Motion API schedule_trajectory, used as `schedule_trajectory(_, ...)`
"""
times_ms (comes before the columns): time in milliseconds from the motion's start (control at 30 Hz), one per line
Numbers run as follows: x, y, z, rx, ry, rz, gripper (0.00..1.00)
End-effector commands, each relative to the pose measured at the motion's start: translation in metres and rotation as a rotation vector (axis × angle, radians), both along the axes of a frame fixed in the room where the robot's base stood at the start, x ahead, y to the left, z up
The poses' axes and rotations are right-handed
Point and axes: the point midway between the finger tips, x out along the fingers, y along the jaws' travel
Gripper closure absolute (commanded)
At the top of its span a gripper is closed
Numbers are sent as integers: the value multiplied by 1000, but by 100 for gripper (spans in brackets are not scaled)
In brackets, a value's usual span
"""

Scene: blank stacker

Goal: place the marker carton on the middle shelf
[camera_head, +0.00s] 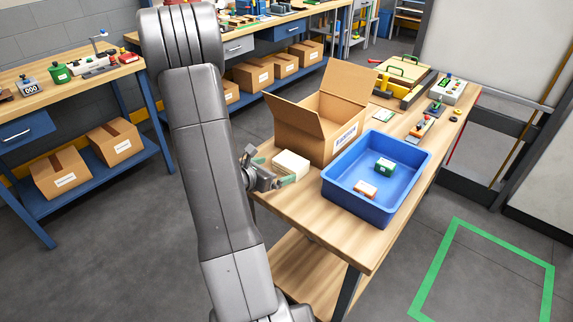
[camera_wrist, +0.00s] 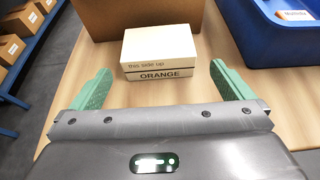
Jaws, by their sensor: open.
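A cream carton (camera_head: 291,165) sits on the near wooden table, by its left edge. In the wrist view the carton (camera_wrist: 158,55) reads "this side up" and "ORANGE"; I cannot tell whether it is the marker carton. My gripper (camera_head: 274,177) is beside it, low over the table. In the wrist view my gripper (camera_wrist: 161,70) is open and empty, with its green fingers pointing toward the carton, one on each side and apart from it. A small white-and-orange labelled box (camera_head: 365,189) and a green box (camera_head: 385,167) lie in a blue bin. I cannot identify a middle shelf.
An open cardboard box (camera_head: 305,127) stands right behind the carton. The blue bin (camera_head: 352,205) stands to its right. The table (camera_head: 310,218) has bare wood in front. A green square (camera_head: 485,268) marks clear floor at right. Benches with boxes stand behind and left.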

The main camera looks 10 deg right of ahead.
Motion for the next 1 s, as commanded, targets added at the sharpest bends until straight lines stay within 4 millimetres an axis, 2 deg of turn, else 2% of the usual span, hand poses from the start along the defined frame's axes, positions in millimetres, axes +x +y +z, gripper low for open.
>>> schedule_trajectory(100,12,-18,-8,1,2,-4,0)
schedule_trajectory(200,21,-27,-13,0,1,-2,0)
schedule_trajectory(467,30,-38,-19,1,1,0,0)
schedule_trajectory(800,54,-65,-34,1,1,0,0)
schedule_trajectory(1000,59,-70,-38,0,-1,2,0)
